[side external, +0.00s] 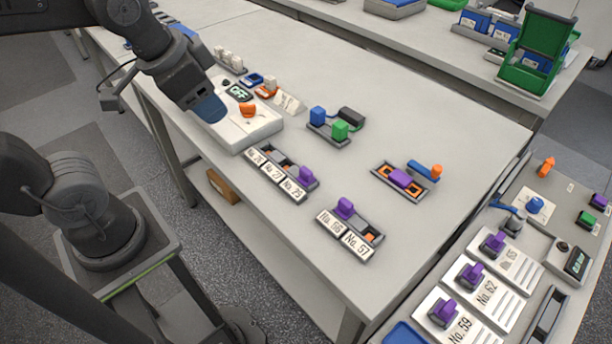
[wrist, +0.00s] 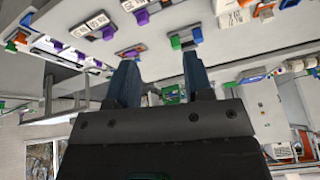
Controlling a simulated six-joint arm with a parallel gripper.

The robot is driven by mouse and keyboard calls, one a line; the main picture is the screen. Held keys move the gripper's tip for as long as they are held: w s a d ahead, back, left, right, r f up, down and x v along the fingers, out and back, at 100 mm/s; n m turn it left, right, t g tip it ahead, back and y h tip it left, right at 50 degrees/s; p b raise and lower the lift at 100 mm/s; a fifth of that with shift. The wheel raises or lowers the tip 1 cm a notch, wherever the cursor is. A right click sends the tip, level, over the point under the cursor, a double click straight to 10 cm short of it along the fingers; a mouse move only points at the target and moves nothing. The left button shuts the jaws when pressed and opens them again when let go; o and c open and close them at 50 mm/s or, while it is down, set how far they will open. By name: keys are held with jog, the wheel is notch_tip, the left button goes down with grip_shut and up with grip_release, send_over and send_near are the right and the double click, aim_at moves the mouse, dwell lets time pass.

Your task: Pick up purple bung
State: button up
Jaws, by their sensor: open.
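Several purple pieces are in view; I cannot tell which is the bung. In the side view one purple piece (side external: 306,176) stands at the right end of the rack (side external: 285,165) labelled up to No. 25. Another purple piece (side external: 345,208) stands at the left of the rack (side external: 372,237) with No. 57. A flatter purple block (side external: 401,180) lies in a dark tray (side external: 385,185) with orange pads. My gripper (side external: 208,108) hangs over the white OFF device, apart from all purple pieces. In the wrist view its two blue fingers (wrist: 158,72) are spread and empty.
The white device (side external: 240,130) with an orange knob is below my gripper. A tray (side external: 330,129) holds blue, green and black blocks. A blue and orange piece (side external: 425,169) lies by the orange-padded tray. More purple pieces (side external: 472,274) sit on numbered plates at right.

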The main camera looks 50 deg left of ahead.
jog(key=w+d+f+m+g, duration=0.1)
jog(key=w+d+m+g, duration=0.15)
jog(key=w+m, duration=0.45)
jog(key=m+g, duration=0.2)
jog(key=m, duration=0.7)
send_over(306, 170)
notch_tip(306, 170, down, 6)
notch_tip(306, 170, down, 13)
jog(key=shift+f, duration=0.2)
jog(key=shift+c, duration=0.5)
jog(key=c, duration=0.6)
